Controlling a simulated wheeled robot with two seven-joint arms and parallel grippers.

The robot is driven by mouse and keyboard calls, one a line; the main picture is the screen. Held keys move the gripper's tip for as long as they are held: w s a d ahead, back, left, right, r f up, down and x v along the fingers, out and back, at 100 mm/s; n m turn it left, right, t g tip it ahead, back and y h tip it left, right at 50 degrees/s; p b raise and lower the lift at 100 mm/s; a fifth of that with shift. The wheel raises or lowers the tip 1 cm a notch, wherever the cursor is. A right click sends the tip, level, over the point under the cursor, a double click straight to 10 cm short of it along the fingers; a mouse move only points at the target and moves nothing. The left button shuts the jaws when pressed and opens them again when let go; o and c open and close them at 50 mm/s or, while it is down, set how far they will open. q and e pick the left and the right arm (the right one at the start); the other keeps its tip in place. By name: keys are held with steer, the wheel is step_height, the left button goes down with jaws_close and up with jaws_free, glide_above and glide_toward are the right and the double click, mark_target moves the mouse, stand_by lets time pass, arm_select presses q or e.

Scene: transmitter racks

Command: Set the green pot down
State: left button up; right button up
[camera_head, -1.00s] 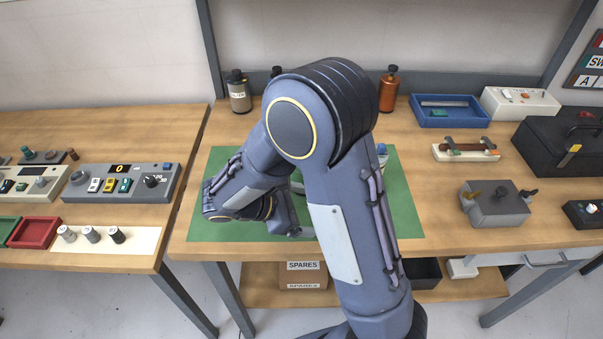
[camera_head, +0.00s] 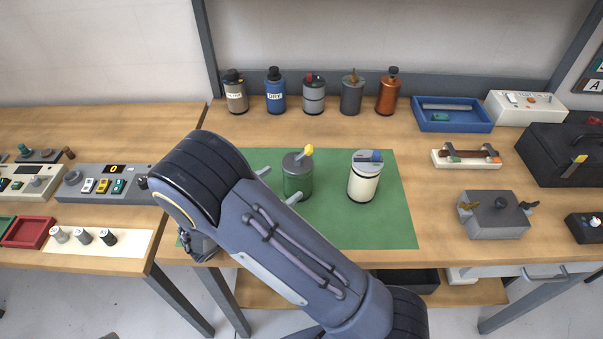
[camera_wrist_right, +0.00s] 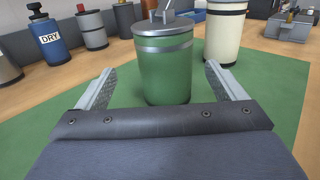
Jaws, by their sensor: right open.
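The green pot (camera_head: 297,178), with a grey lid and a yellow-tipped handle, stands upright on the green mat (camera_head: 390,228). My right gripper (camera_head: 278,185) is open beside it, with its fingertips pointing toward the pot. In the right wrist view the green pot (camera_wrist_right: 166,70) stands between and just beyond the two open fingers (camera_wrist_right: 160,82), with a gap on each side. My right arm hides part of the mat's left side. My left gripper does not show.
A cream pot (camera_head: 363,178) stands on the mat to the right of the green one. Several canisters (camera_head: 314,95) line the back of the table. A grey box (camera_head: 494,217) and a blue tray (camera_head: 452,115) are on the right. The mat's front right is clear.

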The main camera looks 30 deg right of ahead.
mark_target(287, 181)
steer(key=shift+d+r, duration=0.15)
steer(key=shift+d, duration=0.35)
steer(key=x, duration=0.1)
steer(key=p+x, duration=0.1)
steer(key=x, duration=0.1)
steer(key=p+x, duration=0.1)
steer(key=shift+s+d+r, duration=0.2)
steer(key=shift+d, duration=0.15)
steer(key=shift+w+d+f, duration=0.1)
steer(key=shift+w+d, duration=0.05)
steer(key=shift+d, duration=0.2)
steer(key=c, duration=1.5)
steer(key=shift+o, duration=0.2)
